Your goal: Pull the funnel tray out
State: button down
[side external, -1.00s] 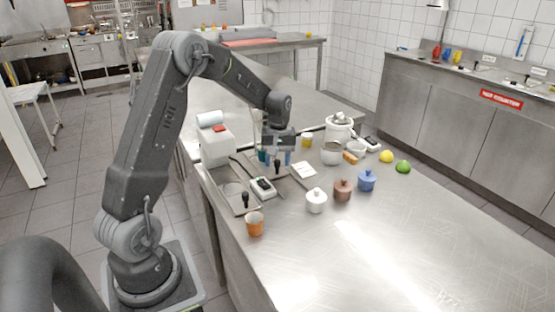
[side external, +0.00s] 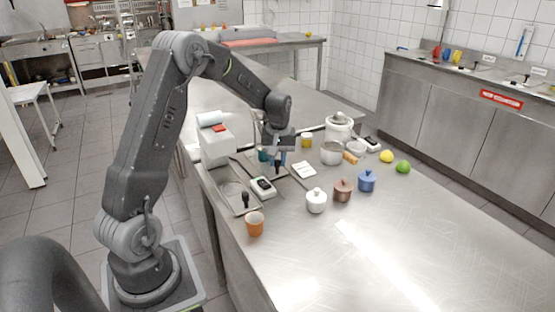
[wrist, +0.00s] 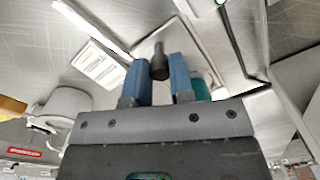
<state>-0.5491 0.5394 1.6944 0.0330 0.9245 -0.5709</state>
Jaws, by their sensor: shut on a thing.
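The funnel tray is a flat metal tray (side external: 291,176) on the steel table, partly hidden under my gripper; I cannot make out a funnel. A dark upright knob (wrist: 159,62), apparently the tray's handle, stands between my blue fingertips in the wrist view. My gripper (side external: 275,160) points down over the tray and is shut on this knob; it also fills the lower wrist view (wrist: 160,78). A teal object (wrist: 203,86) shows just beside the right finger in the wrist view.
Another tray with a black knob (side external: 246,200) lies to the left, near a small black-and-white device (side external: 263,187). An orange cup (side external: 255,223), white jar (side external: 316,200), brown jar (side external: 343,189) and blue jar (side external: 367,180) stand nearby. A white card (side external: 303,169) lies right. The front right tabletop is clear.

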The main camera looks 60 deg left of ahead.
jog(key=d, duration=1)
jog(key=shift+d, duration=0.1)
jog(key=c, duration=1)
grip_release()
jog(key=shift+r, duration=0.1)
notch_tip(320, 180, up, 14)
jog(key=shift+w, duration=0.15)
jog(key=s+d+r+m+t, duration=0.1)
jog(key=s+d+m+t, duration=0.2)
jog(key=s+d+m, duration=0.3)
jog(key=s+d+m+t, duration=0.3)
jog(key=s+d+m, duration=0.3)
jog(key=s, duration=0.9)
jog(key=d, duration=0.2)
jog(key=shift+d+r+m, duration=0.3)
jog(key=shift+d+r, duration=0.05)
jog(key=shift+r, duration=0.05)
